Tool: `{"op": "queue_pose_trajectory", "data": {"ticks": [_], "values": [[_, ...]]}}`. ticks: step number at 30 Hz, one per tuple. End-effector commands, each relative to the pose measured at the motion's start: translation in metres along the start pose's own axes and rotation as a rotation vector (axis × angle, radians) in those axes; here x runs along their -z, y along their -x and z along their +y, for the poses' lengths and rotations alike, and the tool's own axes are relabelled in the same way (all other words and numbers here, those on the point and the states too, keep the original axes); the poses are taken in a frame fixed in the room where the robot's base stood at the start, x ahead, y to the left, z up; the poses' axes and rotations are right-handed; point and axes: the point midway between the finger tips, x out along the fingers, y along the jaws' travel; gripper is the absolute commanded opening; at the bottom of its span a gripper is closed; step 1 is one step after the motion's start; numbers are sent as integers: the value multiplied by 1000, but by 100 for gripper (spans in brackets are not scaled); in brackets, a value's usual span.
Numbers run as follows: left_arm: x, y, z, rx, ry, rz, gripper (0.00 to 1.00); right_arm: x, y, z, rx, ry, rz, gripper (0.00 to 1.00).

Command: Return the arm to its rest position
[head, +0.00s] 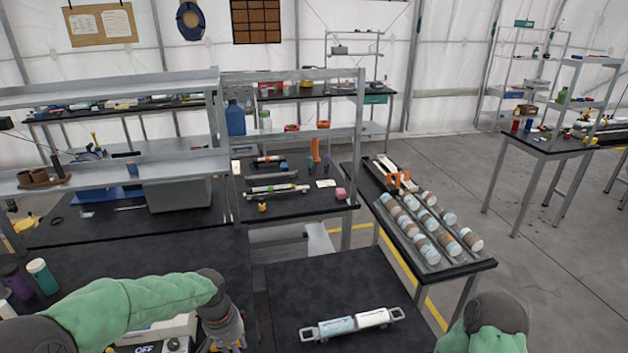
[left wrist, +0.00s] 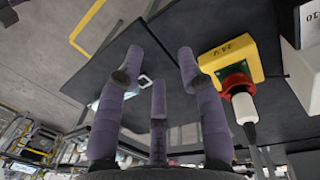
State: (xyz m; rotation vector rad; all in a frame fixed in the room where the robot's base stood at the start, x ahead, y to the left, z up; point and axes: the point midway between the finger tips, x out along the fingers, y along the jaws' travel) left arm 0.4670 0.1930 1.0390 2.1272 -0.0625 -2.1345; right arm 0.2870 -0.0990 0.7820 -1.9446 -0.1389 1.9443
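My left arm, with green sleeves, comes in from the left in the head view. Its gripper (head: 228,338) points down at the bottom edge, left of the near black table (head: 290,285), and is partly cut off. In the left wrist view the purple fingers of this gripper (left wrist: 158,75) are spread apart with nothing between them. My right arm shows only as a green and dark link at the bottom right of the head view; its gripper is out of view.
A white and blue cylinder assembly with end handles (head: 352,325) lies on the near table. A white device reading OFF (head: 160,333) is beside my left gripper. A yellow box (left wrist: 232,60) with a red connector (left wrist: 237,84) is close by the fingers. Several jars fill a rack (head: 455,262).

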Motion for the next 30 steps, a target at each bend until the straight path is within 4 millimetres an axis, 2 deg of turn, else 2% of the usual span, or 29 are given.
{"op": "queue_pose_trajectory", "data": {"ticks": [1, 5, 11, 17, 21, 25, 30], "values": [[-3, -15, 2, -12, -2, -9, 38, 0, -2, 1, 0, 0, -1, 40], [-9, -52, 10, -50, -9, -14, 38, 0, -7, 2, 0, 0, -1, 40], [-34, -132, 26, -129, -3, -26, 38, 0, -17, 6, 0, 0, 0, 40], [-76, -212, 40, -200, 32, -26, 38, 1, -29, 10, 0, 0, -1, 40], [-114, -262, 46, -229, 71, -22, 38, 1, -37, 13, 0, 0, 0, 40], [-148, -294, 47, -237, 106, -14, 38, 1, -44, 16, 0, 0, -1, 40], [-176, -315, 46, -230, 136, -3, 38, 2, -48, 17, 0, 0, -1, 40]]}}
